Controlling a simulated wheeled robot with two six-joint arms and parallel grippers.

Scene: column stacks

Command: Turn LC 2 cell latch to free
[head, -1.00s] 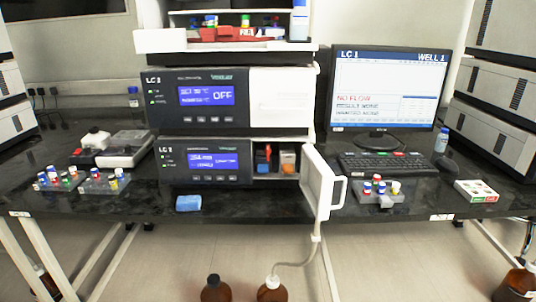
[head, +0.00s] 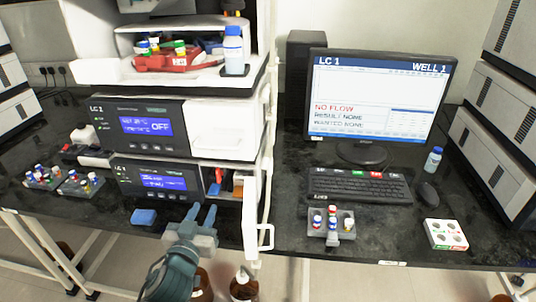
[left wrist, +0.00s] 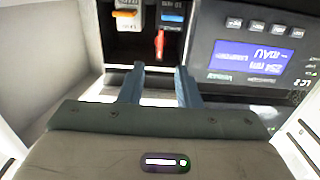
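The open compartment of the lower LC 1 unit (head: 160,183) holds a small red lever (left wrist: 159,44) below a blue-labelled block (left wrist: 172,17) in the left wrist view, which is upside down. An orange-and-white block (left wrist: 128,20) sits beside it. The red lever hangs nearly straight in that view; whether it is the cell latch I cannot tell. My left gripper (head: 201,214) is in front of and below the compartment. Its two fingers (left wrist: 161,86) are apart with nothing between them, short of the lever. My right gripper is not in view.
The white compartment door (head: 251,215) stands open just right of my left gripper. A blue sponge-like block (head: 144,216) lies on the bench to its left. Vial racks (head: 331,224), a keyboard (head: 357,186) and a monitor (head: 380,95) stand to the right. Brown bottles (head: 243,288) are below.

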